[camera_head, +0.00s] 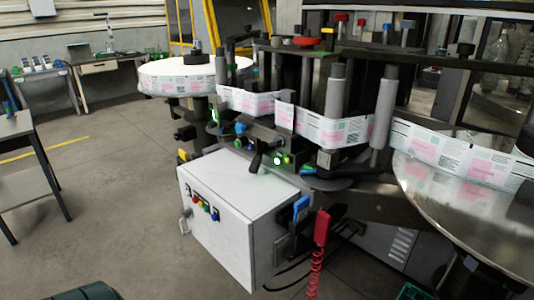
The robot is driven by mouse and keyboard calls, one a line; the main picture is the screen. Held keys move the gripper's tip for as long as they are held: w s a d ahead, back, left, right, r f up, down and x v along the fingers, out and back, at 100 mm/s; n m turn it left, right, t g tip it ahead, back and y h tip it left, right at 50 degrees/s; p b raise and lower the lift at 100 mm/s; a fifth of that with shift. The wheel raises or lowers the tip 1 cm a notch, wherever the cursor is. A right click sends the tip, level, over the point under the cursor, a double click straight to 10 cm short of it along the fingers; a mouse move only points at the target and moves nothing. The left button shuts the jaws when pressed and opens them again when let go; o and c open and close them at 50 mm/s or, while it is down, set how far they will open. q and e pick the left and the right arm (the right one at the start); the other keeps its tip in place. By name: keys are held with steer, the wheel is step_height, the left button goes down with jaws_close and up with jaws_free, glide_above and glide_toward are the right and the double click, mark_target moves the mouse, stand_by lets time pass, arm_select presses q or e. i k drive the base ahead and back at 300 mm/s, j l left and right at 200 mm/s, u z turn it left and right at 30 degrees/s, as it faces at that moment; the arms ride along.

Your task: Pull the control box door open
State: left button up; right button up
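The control box (272,232) is a white cabinet low on the front of the labelling machine, in the middle of the head view. Its door (225,241) is the front face and looks shut. The door carries a row of small coloured buttons and switches (203,205). A small light grey handle (185,222) sits near the door's left edge. Neither gripper can be made out.
A blue device (301,209) and a red one (321,228) with a coiled red cord sit right of the box. A large round metal disc (470,225) is at the right. A bench (20,127) stands at the left. Floor left of the box is clear.

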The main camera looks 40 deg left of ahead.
mark_target(229, 239)
steer(key=u, duration=1.75)
